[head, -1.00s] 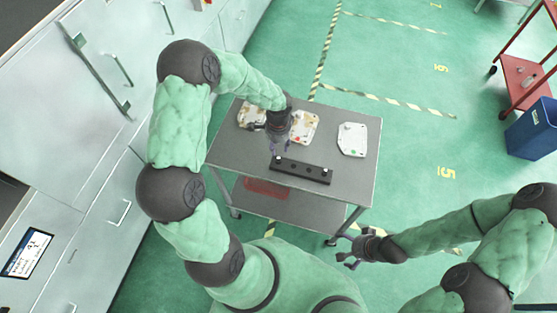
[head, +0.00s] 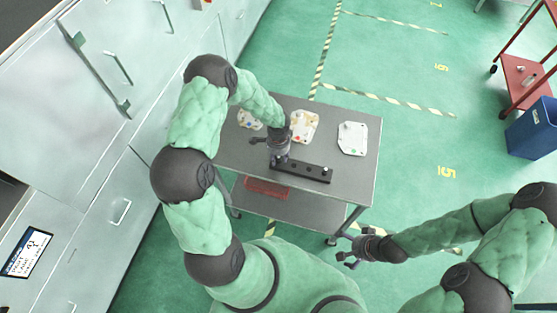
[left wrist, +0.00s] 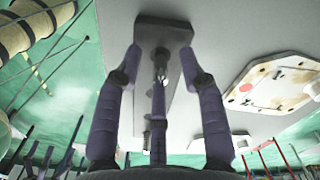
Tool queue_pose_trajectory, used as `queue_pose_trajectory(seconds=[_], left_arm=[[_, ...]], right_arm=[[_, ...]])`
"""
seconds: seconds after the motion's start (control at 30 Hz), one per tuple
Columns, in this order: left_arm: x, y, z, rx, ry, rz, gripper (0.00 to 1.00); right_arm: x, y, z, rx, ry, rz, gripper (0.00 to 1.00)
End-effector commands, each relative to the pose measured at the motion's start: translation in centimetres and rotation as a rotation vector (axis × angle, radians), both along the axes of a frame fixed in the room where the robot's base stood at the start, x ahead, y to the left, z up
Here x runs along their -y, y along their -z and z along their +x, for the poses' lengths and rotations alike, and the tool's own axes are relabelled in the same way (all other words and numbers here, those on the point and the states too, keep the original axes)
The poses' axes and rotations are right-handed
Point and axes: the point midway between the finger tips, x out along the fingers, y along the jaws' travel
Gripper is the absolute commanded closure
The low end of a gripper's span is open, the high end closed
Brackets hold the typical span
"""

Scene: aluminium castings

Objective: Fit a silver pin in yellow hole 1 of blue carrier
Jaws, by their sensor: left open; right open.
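A long black rack (head: 305,171) lies near the front of the grey table, with a small light pin (head: 325,170) at its right end. My left gripper (head: 279,161) is open over the rack's left end. In the left wrist view a silver pin (left wrist: 161,66) shows between its spread fingers, by the dark rack (left wrist: 164,32); I cannot tell whether they touch it. Three white castings lie behind the rack: a left one (head: 249,119), a middle one (head: 304,126), and a right one (head: 352,139) with a green dot. No blue mark is readable. My right gripper (head: 346,250) is open, off the table's front right.
The table top (head: 235,152) is clear at the left and right of the rack. A reddish bin (head: 266,187) sits on the lower shelf. Cabinets (head: 105,190) line the left side. A red trolley (head: 522,80) and a blue bin (head: 533,130) stand far right.

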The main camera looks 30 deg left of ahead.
Motion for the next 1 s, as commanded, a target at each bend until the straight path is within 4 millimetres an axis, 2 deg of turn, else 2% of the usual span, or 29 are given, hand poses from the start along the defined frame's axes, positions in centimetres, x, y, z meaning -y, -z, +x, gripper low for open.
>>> queue_pose_trajectory(seconds=[0.07, 0.2, 0.67, 0.87, 1.0], left_arm=[[0.0, 0.0, 0.0, 0.000, 0.000, 0.000, 0.59], [0.0, 0.0, 0.0, 0.000, 0.000, 0.000, 0.99], [0.0, -0.3, 0.0, 0.001, 0.000, 0.001, 1.00], [0.0, -1.8, 0.1, 0.002, 0.000, 0.001, 1.00], [0.4, -3.9, -0.2, 0.003, 0.003, 0.001, 1.00]], right_arm=[[0.0, 0.0, 0.0, 0.000, 0.000, 0.000, 0.00], [0.0, 0.0, 0.0, 0.000, 0.000, 0.000, 0.00], [0.0, 0.0, 0.0, 0.000, 0.000, 0.000, 0.00], [0.0, 0.1, 0.0, 0.000, 0.000, 0.000, 0.00], [0.0, 0.1, 0.0, 0.000, 0.000, 0.000, 0.00]])
